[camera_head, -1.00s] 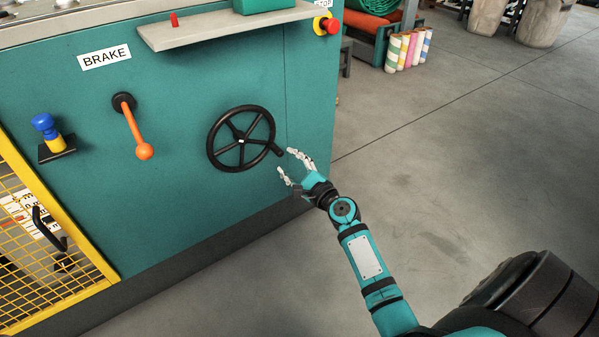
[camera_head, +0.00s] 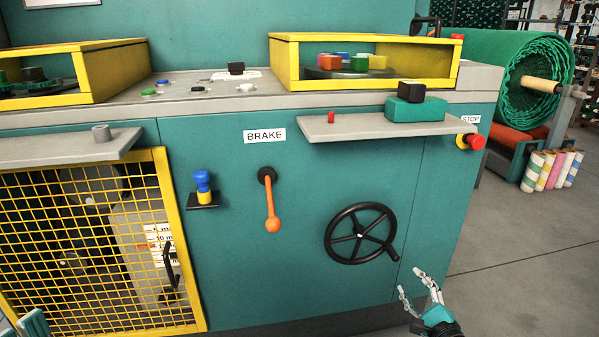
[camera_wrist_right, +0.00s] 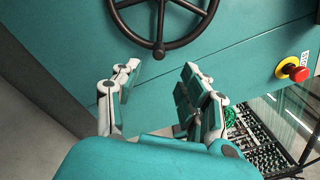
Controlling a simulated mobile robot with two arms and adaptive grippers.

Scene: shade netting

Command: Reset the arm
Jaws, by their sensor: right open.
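My right gripper (camera_head: 411,283) is open and empty at the lower right of the head view, just below and right of the black handwheel (camera_head: 361,233). A gap shows between the gripper and the wheel. In the right wrist view the open fingers (camera_wrist_right: 160,68) point toward the teal panel, with the lower part of the handwheel (camera_wrist_right: 160,48) above them. Teal and white pieces that look like the tip of my left gripper (camera_head: 32,322) show at the bottom left corner of the head view. Most of it is cut off.
The orange brake lever (camera_head: 271,205) hangs down on the teal panel, left of the wheel. A grey shelf (camera_head: 345,127), a red stop button (camera_head: 475,141) and a yellow mesh door (camera_head: 185,245) stick out nearby. Grey floor (camera_head: 500,270) lies open at right.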

